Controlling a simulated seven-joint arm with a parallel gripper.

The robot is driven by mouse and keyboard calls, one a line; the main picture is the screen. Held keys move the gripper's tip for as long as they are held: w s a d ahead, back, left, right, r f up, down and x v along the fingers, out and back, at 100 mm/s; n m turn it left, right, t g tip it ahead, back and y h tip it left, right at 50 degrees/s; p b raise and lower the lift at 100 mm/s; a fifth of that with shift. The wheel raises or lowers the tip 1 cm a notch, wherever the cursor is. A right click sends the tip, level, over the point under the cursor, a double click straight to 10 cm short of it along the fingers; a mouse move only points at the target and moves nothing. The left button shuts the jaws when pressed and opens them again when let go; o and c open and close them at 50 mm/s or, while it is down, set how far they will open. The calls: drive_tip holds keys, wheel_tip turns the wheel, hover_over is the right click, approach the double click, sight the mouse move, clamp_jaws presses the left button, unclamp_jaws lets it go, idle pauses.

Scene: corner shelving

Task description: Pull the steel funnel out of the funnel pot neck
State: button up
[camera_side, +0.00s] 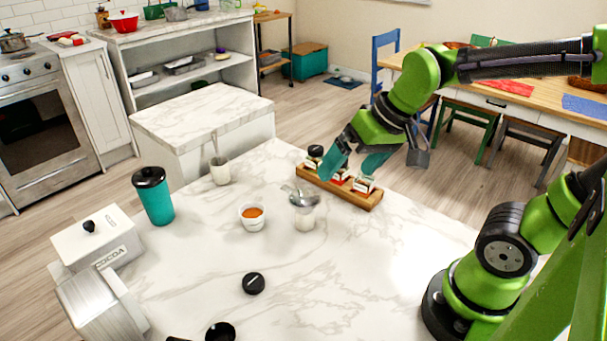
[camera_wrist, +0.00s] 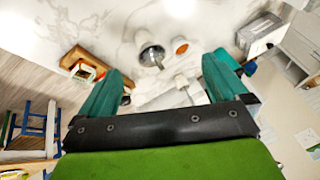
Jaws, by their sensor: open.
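The steel funnel (camera_side: 303,199) sits in the mouth of the pale funnel pot (camera_side: 305,218) on the marble counter, its wide cone up. How deep its stem goes is hidden. In the wrist view the funnel (camera_wrist: 152,55) shows as a grey cone over the white pot (camera_wrist: 142,38), beyond my fingertips. My gripper (camera_side: 352,165) has two teal fingers spread apart with nothing between them. It hangs above and to the right of the funnel, over the wooden rack, apart from the funnel. The open fingers also frame the wrist view (camera_wrist: 168,66).
A wooden rack (camera_side: 368,201) of small jars stands right of the pot. A bowl with orange contents (camera_side: 252,216) is close on the left. A pale cup (camera_side: 220,172), a teal tumbler (camera_side: 158,202), a cocoa tin (camera_side: 97,240) and a black lid (camera_side: 253,284) lie farther off. The right front counter is clear.

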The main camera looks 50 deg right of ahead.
sight(304, 199)
drive_tip(key=w+d+f+n+g+h, duration=0.1)
drive_tip(key=w+f+g, duration=0.4)
drive_tip(key=w, duration=0.7)
wheel_tip(304, 199, down, 2)
drive_tip(key=d+n, duration=0.1)
drive_tip(key=n, duration=0.1)
drive_tip(key=shift+w+n+h, duration=0.25)
drive_tip(key=shift+n+h, duration=0.15)
drive_tip(key=shift+f, duration=0.2)
drive_tip(key=shift+f, duration=4.45)
drive_tip(key=c, duration=1.3)
drive_tip(key=shift+r, duration=3.05)
drive_tip(key=shift+c, duration=0.2)
